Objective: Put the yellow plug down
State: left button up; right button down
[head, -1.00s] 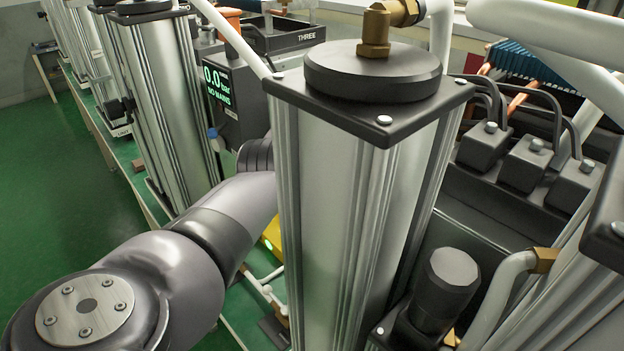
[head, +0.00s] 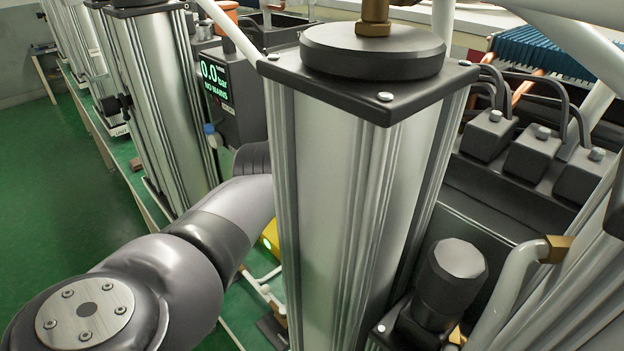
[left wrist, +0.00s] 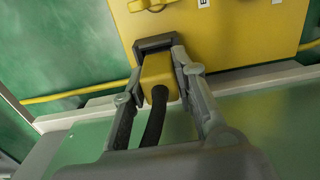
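In the left wrist view the yellow plug (left wrist: 156,72) sits between the two fingers of my left gripper (left wrist: 158,58), which press on its sides. A black cable (left wrist: 154,122) runs from the plug back toward the camera. The far end of the plug is at a dark socket-like frame on a yellow box (left wrist: 222,36); I cannot tell whether it is seated in it. In the head view my left arm reaches behind the near metal column (head: 350,200), which hides the gripper and plug. A bit of yellow (head: 270,236) shows beside the column. My right gripper is not in view.
A display (head: 216,80) reading 0.0 bar and "NO MAINS" stands behind my left arm. Another column (head: 160,100) rises at the left. A black knob (head: 450,275) and pipes crowd the right. A yellow hose (left wrist: 75,93) runs beside the box in the left wrist view.

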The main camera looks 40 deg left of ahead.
pick_arm(q)
jog(key=o, duration=0.4)
jog(key=shift+r+p, duration=0.35)
notch_tip(320, 180, up, 12)
jog(key=shift+f, duration=0.15)
jog(key=shift+f, duration=0.1)
dwell(0.5)
